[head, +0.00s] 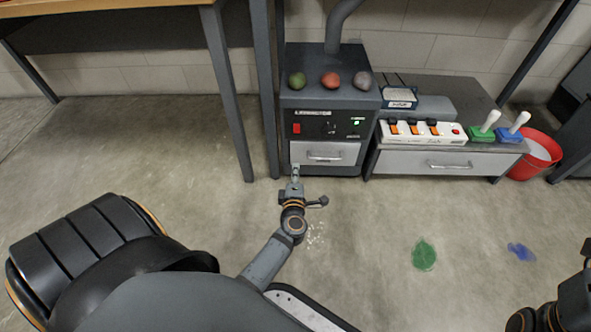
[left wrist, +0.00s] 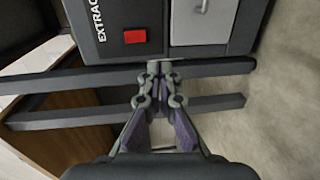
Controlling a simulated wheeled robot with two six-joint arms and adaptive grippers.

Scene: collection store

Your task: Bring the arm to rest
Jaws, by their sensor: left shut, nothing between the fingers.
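My left gripper (head: 295,174) reaches forward from my left arm and points at the lower front of the dark extractor cabinet (head: 297,153). It also shows in the left wrist view (left wrist: 159,66), with its fingers together and nothing between them. The cabinet's red switch (left wrist: 135,37) and pale drawer front (left wrist: 203,22) lie just past the fingertips there. I cannot tell whether the fingertips touch the cabinet. Part of my right arm shows at the lower right edge of the head view; its gripper cannot be made out.
Green, red and grey balls sit on the cabinet. Beside it, a low bench (head: 400,164) carries a white switch strip (head: 422,132) and two white-handled tools. A red bucket (head: 538,155) stands right. Green (head: 424,254) and blue (head: 521,252) patches mark the floor. A table leg (head: 228,95) stands left.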

